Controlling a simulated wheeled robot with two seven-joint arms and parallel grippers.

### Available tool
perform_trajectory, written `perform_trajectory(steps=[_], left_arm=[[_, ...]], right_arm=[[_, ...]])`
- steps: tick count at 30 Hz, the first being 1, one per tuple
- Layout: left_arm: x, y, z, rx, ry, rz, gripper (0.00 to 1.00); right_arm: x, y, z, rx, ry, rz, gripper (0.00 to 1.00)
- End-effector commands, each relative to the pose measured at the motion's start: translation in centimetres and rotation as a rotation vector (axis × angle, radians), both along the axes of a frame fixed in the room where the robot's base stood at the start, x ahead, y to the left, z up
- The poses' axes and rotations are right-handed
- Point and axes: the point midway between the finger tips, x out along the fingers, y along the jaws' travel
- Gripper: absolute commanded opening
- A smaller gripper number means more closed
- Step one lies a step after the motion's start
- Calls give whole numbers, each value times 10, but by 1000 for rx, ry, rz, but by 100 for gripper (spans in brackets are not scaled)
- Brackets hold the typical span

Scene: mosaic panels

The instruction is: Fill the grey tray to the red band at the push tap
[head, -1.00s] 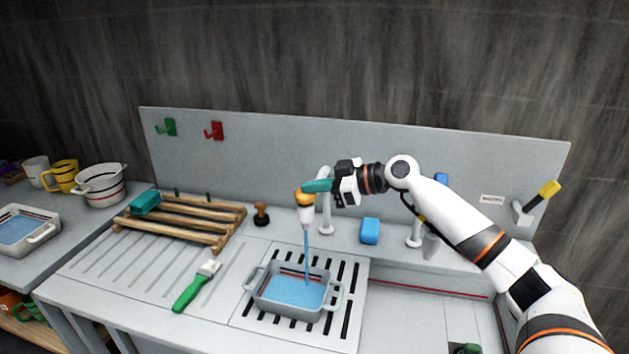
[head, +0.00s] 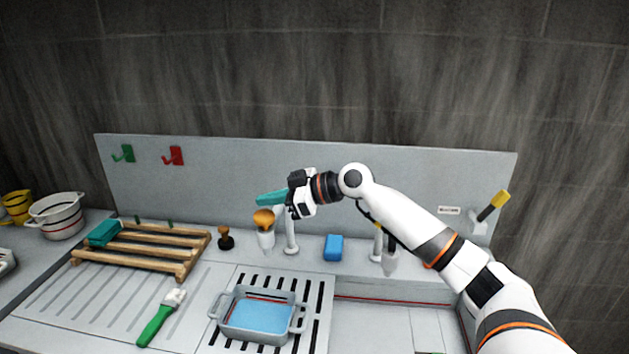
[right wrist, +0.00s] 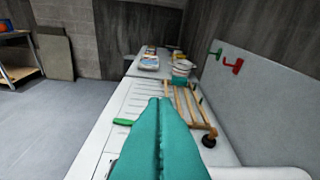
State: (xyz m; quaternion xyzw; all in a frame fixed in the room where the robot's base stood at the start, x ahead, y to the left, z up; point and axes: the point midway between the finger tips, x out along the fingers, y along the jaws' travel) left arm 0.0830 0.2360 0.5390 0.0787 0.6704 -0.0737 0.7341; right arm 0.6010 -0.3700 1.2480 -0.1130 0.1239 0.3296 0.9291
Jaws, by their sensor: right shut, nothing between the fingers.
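The grey tray (head: 222,322) stands level on the slotted drain under the push tap (head: 266,240). It holds blue water (head: 262,316). A red band shows along its inner far wall, just above the water; the near inner wall is hidden. The tap has an orange push knob (head: 263,218), and no stream falls from its spout. My right gripper (head: 259,199), with teal fingers, is shut and empty just above the knob, apart from it. Its fingers also show pressed together in the right wrist view (right wrist: 158,102). My left gripper is out of view.
A wooden rack (head: 150,245) with a teal block (head: 104,233) stands left. A green-handled brush (head: 157,322) lies left of the tray. A dark stopper (head: 226,239) and blue sponge (head: 333,247) sit on the back ledge. Another tap with a yellow lever (head: 493,205) is right.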

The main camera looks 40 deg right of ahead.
Motion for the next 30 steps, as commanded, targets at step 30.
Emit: perform_trajectory(steps=[30], left_arm=[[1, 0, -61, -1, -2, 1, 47]], right_arm=[[-75, -60, 31, 1, -3, -1, 0]])
